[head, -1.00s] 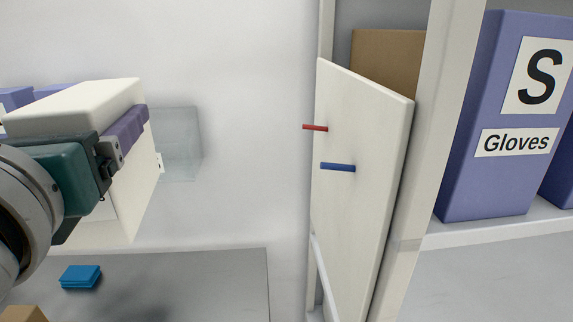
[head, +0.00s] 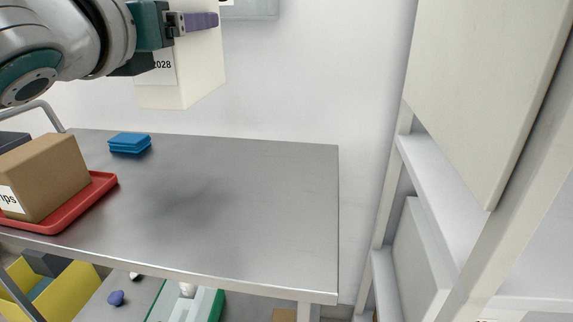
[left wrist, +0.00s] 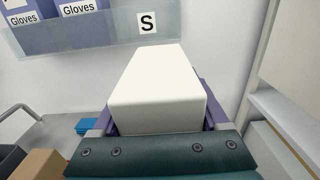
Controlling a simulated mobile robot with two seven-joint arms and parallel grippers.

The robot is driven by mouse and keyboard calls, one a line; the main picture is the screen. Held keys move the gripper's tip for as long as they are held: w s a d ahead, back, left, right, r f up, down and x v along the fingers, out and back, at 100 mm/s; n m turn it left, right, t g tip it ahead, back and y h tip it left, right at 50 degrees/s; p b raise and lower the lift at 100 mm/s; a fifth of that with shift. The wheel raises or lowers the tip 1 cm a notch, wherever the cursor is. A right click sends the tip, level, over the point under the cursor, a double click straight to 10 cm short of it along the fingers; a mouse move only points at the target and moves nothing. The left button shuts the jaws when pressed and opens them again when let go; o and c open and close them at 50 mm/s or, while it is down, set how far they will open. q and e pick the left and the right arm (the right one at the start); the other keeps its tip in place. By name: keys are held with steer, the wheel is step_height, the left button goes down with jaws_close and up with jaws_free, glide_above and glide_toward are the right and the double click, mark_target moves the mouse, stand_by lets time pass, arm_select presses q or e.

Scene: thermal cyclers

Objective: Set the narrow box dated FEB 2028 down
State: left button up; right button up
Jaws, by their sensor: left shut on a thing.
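The narrow box (head: 197,82) is cream white, with a label of which "2028" shows in the head view. My left gripper (head: 197,22) is shut on it and holds it upright, above and apart from the grey metal table (head: 250,200). In the left wrist view the box (left wrist: 158,90) sits between the purple fingers of my left gripper (left wrist: 155,120). The upper part of the box is out of the head view. My right gripper is not in view.
A brown box (head: 50,178) stands on a red tray (head: 95,195) at the table's left. Blue folded items (head: 129,142) lie near the back edge. The table's middle and right are bare.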

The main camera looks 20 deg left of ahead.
arm_select(q)
steer(key=shift+w+a+f, duration=0.1)
steer(key=shift+f, duration=0.35)
steer(key=shift+f+b, duration=5.05)
steer(key=shift+f, duration=4.7)
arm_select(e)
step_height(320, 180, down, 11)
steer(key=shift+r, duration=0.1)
